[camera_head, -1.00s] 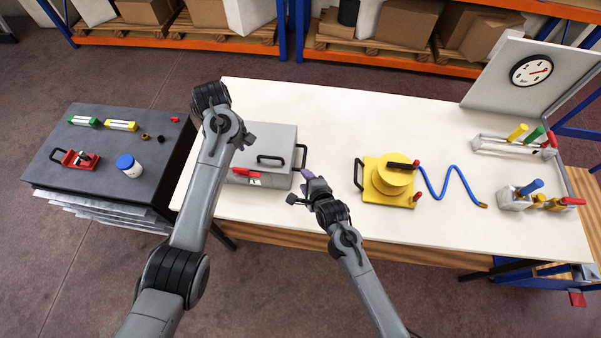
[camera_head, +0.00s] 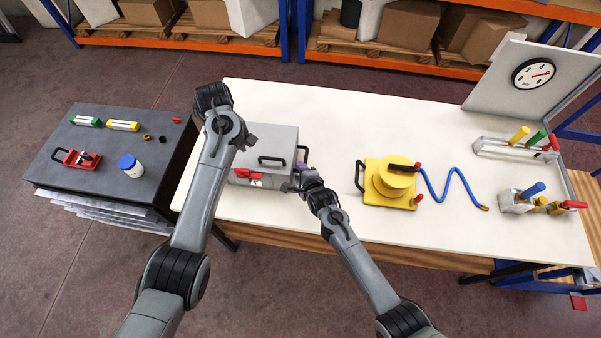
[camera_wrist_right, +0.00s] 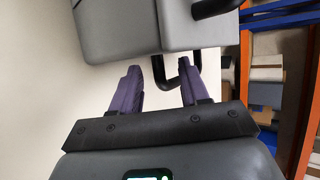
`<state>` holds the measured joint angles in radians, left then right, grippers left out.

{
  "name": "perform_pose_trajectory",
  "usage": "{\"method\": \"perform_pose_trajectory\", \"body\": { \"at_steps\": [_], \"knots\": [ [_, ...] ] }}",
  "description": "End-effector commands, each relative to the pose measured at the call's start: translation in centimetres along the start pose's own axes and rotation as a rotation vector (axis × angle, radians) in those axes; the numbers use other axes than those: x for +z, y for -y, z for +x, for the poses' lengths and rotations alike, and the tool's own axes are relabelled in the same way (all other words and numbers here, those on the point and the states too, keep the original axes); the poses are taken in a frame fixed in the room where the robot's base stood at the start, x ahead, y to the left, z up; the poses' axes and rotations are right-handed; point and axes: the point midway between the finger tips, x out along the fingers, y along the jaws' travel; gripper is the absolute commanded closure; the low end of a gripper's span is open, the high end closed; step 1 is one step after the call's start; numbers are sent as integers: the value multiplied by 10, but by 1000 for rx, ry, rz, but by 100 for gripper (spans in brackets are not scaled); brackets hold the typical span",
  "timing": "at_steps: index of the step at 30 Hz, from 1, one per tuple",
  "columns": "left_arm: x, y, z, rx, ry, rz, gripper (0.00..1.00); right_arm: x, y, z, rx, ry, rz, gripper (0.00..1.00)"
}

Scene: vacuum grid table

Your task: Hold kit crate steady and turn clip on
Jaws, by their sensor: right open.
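The grey kit crate (camera_head: 268,140) stands shut on the white table, with black handles on its lid and right side. A red clip (camera_head: 247,174) is on its front face; its exact setting is too small to tell. My right gripper (camera_head: 304,172) is at the crate's right side. In the right wrist view its purple fingers (camera_wrist_right: 160,80) are open, with the crate's black side handle (camera_wrist_right: 178,86) showing between their tips; I cannot tell if they touch.
A yellow reel (camera_head: 392,182) with a blue hose (camera_head: 440,186) sits right of my right arm. Tool holders (camera_head: 515,200) and a gauge panel (camera_head: 505,82) stand further right. A dark side table (camera_head: 105,160) with small parts is at left. The table between crate and reel is clear.

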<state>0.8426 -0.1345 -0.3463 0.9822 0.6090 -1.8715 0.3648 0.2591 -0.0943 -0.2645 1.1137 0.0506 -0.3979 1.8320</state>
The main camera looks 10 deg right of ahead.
Motion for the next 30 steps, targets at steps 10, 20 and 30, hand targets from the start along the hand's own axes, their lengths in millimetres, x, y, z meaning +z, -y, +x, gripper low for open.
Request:
{"method": "perform_pose_trajectory", "body": {
  "at_steps": [10,20,30],
  "knots": [
    [0,0,0,0,0,0,57,0,0,0,0,0,0,96],
    [0,0,0,0,0,0,57,0,0,0,1,0,1,100],
    [0,0,0,0,0,0,57,0,0,0,1,0,1,100]
  ]
}}
